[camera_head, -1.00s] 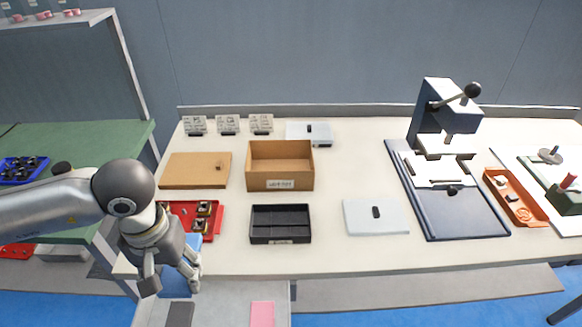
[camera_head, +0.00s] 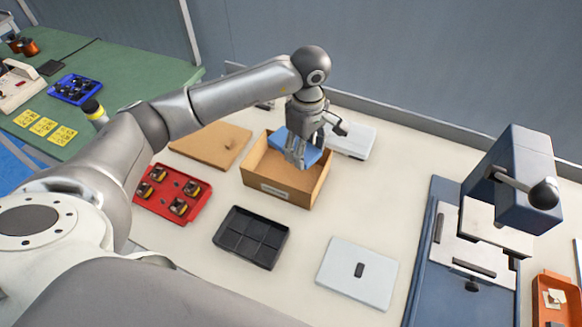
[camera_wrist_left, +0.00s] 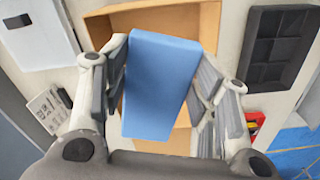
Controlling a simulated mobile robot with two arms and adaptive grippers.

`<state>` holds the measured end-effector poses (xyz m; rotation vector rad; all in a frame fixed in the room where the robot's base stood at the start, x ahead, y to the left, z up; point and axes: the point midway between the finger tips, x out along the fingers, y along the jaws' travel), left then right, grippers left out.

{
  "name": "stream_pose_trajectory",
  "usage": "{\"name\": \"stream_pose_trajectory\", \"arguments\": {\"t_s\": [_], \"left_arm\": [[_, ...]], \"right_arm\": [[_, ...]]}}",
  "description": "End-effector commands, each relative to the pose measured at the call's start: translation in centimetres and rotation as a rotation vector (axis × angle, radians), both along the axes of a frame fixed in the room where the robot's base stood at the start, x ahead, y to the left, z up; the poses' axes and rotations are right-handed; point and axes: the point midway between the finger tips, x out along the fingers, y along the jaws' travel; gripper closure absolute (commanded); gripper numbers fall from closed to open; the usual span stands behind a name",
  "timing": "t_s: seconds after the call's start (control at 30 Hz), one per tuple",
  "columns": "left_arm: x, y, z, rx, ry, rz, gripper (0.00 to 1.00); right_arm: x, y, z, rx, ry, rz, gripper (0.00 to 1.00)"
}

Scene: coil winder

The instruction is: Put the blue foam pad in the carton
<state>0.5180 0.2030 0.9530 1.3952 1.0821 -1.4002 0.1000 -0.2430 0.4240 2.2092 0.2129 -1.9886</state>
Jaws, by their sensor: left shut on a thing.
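The blue foam pad (camera_head: 314,155) is held by my left gripper (camera_head: 297,157) over the brown open carton (camera_head: 279,192). In the left wrist view the pad (camera_wrist_left: 160,85) lies between the two fingers of the left gripper (camera_wrist_left: 160,90), which is shut on it. The carton (camera_wrist_left: 208,25) shows behind and around the pad there. The gripper hides part of the pad in the head view. I cannot tell whether the pad's lower edge is below the carton's rim. My right gripper is not in view.
A red tray with several parts (camera_head: 199,201) and a tan board (camera_head: 212,146) lie left of the carton. A black divided tray (camera_head: 250,238) is in front. A white plate (camera_head: 357,273) lies front right. A blue press (camera_head: 520,180) stands at right.

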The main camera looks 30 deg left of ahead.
Motion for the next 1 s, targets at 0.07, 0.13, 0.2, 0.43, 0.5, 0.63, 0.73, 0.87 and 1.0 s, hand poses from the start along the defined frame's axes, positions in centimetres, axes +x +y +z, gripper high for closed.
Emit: {"name": "stream_pose_trajectory", "arguments": {"t_s": [0.07, 0.13, 0.2, 0.43, 0.5, 0.63, 0.73, 0.87, 1.0], "left_arm": [[0.3, 0.6, -0.6, -0.001, 0.005, 0.139, 0.53], [0.6, 1.0, -1.2, 0.0, 0.003, 0.226, 0.53], [0.7, 1.2, -1.6, 0.0, 0.002, 0.281, 0.53], [0.7, 1.4, -5.3, 0.002, 0.002, 0.321, 0.53], [0.7, 1.5, -6.5, 0.001, 0.001, 0.32, 0.53], [0.8, 1.4, -7.8, 0.0, -0.003, 0.317, 0.53], [0.7, 1.4, -8.9, 0.002, 0.0, 0.318, 0.53], [0.7, 1.4, -10.8, 0.0, 0.0, 0.317, 0.53], [0.8, 1.5, -11.8, 0.001, -0.005, 0.315, 0.53]], "right_arm": [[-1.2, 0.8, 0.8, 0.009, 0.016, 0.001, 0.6], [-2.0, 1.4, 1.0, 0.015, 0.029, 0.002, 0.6], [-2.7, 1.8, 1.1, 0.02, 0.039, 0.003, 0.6], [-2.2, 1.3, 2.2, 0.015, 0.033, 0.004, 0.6], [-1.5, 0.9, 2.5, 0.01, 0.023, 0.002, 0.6], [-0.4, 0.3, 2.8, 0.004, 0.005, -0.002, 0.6], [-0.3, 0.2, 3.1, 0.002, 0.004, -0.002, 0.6], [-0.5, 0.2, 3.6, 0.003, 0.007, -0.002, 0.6], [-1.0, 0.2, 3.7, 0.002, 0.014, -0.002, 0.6]]}}
